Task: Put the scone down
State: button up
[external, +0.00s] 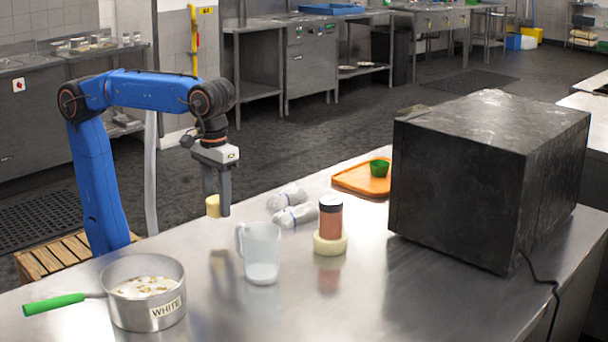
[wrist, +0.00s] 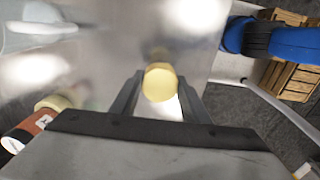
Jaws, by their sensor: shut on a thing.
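The scone (external: 213,206) is a small pale yellow round piece. My gripper (external: 218,200) is shut on it and holds it above the steel counter (external: 205,310), to the left of the clear jug. In the wrist view the scone (wrist: 160,83) sits between the two fingertips (wrist: 158,90), with the shiny counter below it. Its reflection shows on the counter in the external view, apart from the scone.
A clear jug (external: 262,255) stands close to the right. A pot (external: 146,300) with a green handle is at front left. Behind are a jar (external: 330,222) in a pale ring, wrapped bundles (external: 296,215), an orange tray (external: 352,178) with a green cup (external: 380,167), and a black box (external: 450,180).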

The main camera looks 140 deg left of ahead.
aim_at(219, 234)
jog(key=shift+f, duration=2.6)
jog(key=shift+f, duration=0.15)
jog(key=o, duration=1.1)
jog(key=shift+c, duration=0.2)
notch_tip(219, 234, up, 12)
jog(key=shift+r, duration=0.2)
